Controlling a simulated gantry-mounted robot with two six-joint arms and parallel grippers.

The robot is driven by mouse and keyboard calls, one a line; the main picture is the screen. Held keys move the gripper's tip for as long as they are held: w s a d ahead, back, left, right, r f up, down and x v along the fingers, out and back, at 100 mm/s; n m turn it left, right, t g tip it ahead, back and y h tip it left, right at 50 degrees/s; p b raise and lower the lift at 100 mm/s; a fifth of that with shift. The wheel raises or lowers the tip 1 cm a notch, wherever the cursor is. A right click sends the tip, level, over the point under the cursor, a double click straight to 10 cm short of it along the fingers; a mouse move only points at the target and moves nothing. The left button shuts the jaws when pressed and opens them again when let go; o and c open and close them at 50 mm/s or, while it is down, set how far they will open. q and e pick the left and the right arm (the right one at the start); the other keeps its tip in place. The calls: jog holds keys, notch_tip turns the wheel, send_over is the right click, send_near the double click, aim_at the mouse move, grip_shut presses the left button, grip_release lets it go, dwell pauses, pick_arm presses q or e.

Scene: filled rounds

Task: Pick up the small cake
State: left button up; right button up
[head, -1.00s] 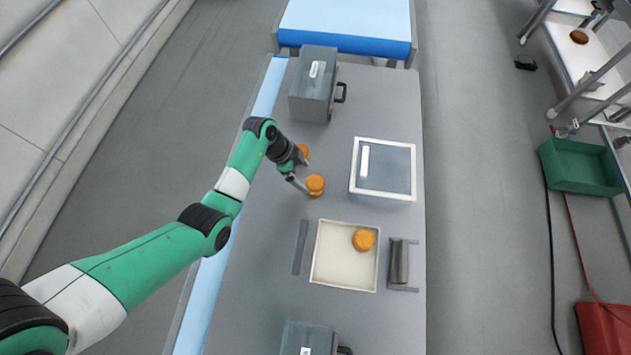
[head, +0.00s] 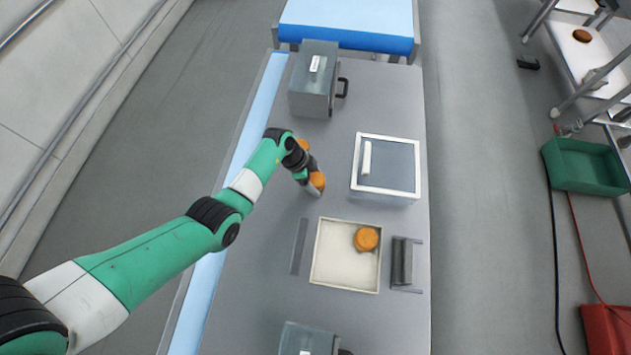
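A small round orange-brown cake (head: 318,180) stands on the grey table, left of centre, partly covered by my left gripper. My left gripper (head: 314,185) is right at this cake, with a finger along its lower left side. I cannot tell whether the fingers are closed on it. Another orange-brown cake (head: 304,146) shows just behind the gripper, partly hidden by the arm. A third cake (head: 367,238) sits in the upper right part of a square cream tray (head: 340,283). My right gripper is out of view.
A white-rimmed clear-topped box (head: 389,190) stands right of the gripper. A grey box with a black handle (head: 313,85) is at the back. Another grey box (head: 306,338) is at the front. A dark bracket (head: 402,262) lies right of the tray.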

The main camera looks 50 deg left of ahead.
aim_at(320, 181)
pick_arm(q)
jog(key=c, duration=0.4)
jog(key=shift+r, duration=0.1)
jog(key=shift+r, duration=0.25)
jog(key=r+p, duration=0.3)
jog(key=r, duration=0.1)
jog(key=shift+s+d, duration=0.2)
jog(key=shift+s, duration=0.15)
jog(key=s+d+r+p, duration=0.4)
jog(key=s+d+r, duration=0.2)
jog(key=s, duration=0.5)
notch_tip(320, 181, up, 2)
jog(key=shift+s+d+r, duration=0.2)
jog(key=shift+s, duration=0.1)
